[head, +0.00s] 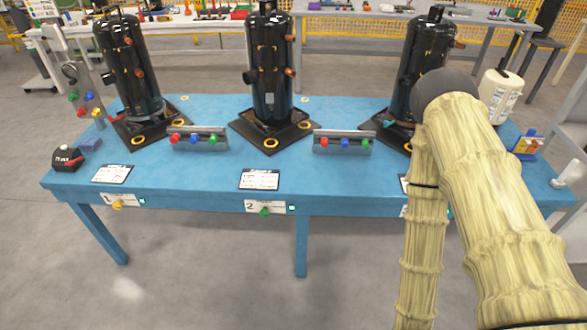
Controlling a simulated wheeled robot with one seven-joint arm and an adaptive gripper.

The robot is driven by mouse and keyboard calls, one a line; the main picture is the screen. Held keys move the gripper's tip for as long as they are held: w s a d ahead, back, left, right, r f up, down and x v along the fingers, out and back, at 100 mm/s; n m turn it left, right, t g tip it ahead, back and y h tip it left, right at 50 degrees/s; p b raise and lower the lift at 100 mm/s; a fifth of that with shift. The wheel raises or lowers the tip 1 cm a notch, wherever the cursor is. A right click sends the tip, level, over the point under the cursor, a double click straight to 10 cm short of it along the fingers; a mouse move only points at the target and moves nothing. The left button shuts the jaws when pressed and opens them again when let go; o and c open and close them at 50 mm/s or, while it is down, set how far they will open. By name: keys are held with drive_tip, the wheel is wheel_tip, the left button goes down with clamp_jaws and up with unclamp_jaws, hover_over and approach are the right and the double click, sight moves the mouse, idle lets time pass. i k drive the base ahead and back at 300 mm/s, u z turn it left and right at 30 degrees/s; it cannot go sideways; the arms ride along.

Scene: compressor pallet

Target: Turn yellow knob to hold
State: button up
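A yellow knob (118,204) sits on the front edge of the blue table at the left, beside a white label marked 1. Its pointing direction and any hold marking are too small to read. My gripper is not in view. My arm in its pale yellow sleeve fills the right side and hides part of the table there, including most of the third station's front edge.
The blue table (205,185) bears three black compressors (270,65) on dark pallets. A green knob (265,211) is on the middle front edge. Racks of coloured caps (199,138) stand between the compressors. The floor before the table's left and middle is clear.

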sight(117, 205)
drive_tip(key=u, duration=1.45)
drive_tip(key=k, duration=0.55)
drive_tip(key=u, duration=0.85)
drive_tip(key=i, duration=0.9)
drive_tip(key=z, duration=0.05)
